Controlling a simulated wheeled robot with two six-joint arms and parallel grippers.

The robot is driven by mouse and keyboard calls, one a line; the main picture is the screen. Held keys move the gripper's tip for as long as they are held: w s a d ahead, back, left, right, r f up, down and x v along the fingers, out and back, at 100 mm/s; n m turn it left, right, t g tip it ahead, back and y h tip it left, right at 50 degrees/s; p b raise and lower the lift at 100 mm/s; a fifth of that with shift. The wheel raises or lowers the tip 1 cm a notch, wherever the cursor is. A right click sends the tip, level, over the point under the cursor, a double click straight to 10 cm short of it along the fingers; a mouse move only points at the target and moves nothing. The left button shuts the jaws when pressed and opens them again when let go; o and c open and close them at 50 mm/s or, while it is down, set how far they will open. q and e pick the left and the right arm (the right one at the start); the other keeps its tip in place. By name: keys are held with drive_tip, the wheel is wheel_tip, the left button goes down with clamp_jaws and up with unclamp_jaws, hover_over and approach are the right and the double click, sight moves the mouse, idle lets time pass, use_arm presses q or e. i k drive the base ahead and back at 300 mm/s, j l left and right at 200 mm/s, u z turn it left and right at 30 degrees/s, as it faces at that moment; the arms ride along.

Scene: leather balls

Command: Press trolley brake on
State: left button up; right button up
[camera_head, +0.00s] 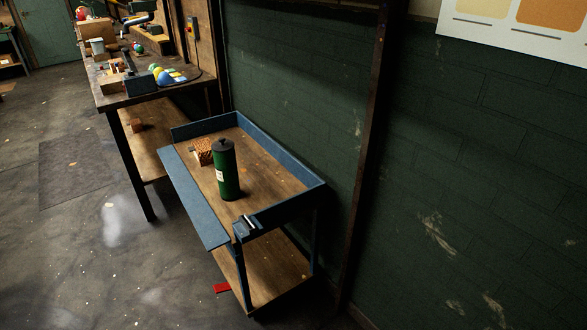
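The trolley (192,205) stands in the middle of the view against the dark green wall. It has a blue rim, a wooden top and a lower wooden shelf. A small red piece (222,288), which looks like the brake pedal, shows low down at the trolley's near left corner by the floor. It is too small to tell whether it is up or pressed down. Neither of my grippers shows in the head view.
A dark green canister (226,172) and an orange-brown patterned block (202,151) stand on the trolley top. A cluttered workbench (122,99) is behind it to the left. The concrete floor (110,265) is open at the left and front. A wooden post stands right of the trolley.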

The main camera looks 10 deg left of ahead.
sight(219, 288)
drive_tip(key=u, duration=1.05)
